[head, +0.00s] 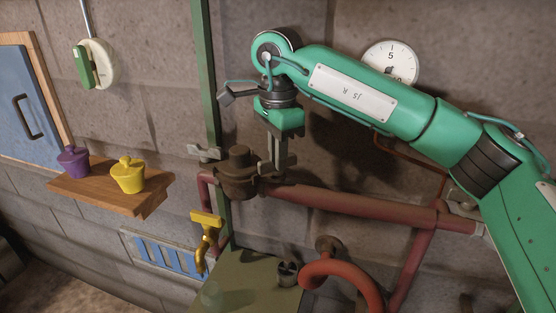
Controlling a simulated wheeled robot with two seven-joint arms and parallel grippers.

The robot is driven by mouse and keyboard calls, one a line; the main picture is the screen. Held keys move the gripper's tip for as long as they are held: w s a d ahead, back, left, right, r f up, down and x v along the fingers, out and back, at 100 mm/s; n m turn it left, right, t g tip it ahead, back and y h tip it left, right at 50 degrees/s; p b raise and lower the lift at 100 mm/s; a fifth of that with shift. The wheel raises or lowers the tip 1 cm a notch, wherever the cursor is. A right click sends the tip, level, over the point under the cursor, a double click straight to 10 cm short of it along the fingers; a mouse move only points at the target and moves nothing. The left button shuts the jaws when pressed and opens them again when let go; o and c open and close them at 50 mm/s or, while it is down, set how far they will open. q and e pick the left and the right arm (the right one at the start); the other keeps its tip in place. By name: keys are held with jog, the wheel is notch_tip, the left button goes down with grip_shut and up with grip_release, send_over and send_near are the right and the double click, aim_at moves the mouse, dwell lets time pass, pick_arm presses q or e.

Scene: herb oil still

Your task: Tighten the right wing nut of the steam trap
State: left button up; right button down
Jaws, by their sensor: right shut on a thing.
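The steam trap (238,175) is a dark brown metal body on the reddish pipe, in front of the green post. A grey wing nut (204,153) sticks out on its left side. My right gripper (275,163) points down at the trap's right side. Its grey fingers are shut on the right wing nut, which they mostly hide. My left gripper is not in view.
A wooden shelf (110,187) at left holds a purple pot (73,160) and a yellow pot (128,175). A yellow tap (206,238) is below the trap. A red pipe (350,205) runs right. A white dial (390,62) is behind my right arm.

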jog(key=shift+m+b, duration=0.35)
jog(key=shift+m, duration=0.65)
jog(key=shift+m+b, duration=0.3)
jog(key=shift+m, duration=1)
jog(key=m+b, duration=0.1)
jog(key=m, duration=0.2)
jog(key=shift+r, duration=0.1)
jog(key=shift+m+b, duration=0.3)
jog(key=shift+m, duration=0.5)
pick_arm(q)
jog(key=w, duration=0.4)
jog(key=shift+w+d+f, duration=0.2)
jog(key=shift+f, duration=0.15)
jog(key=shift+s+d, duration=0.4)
pick_arm(e)
jog(key=shift+r+m, duration=0.1)
jog(key=shift+m, duration=0.2)
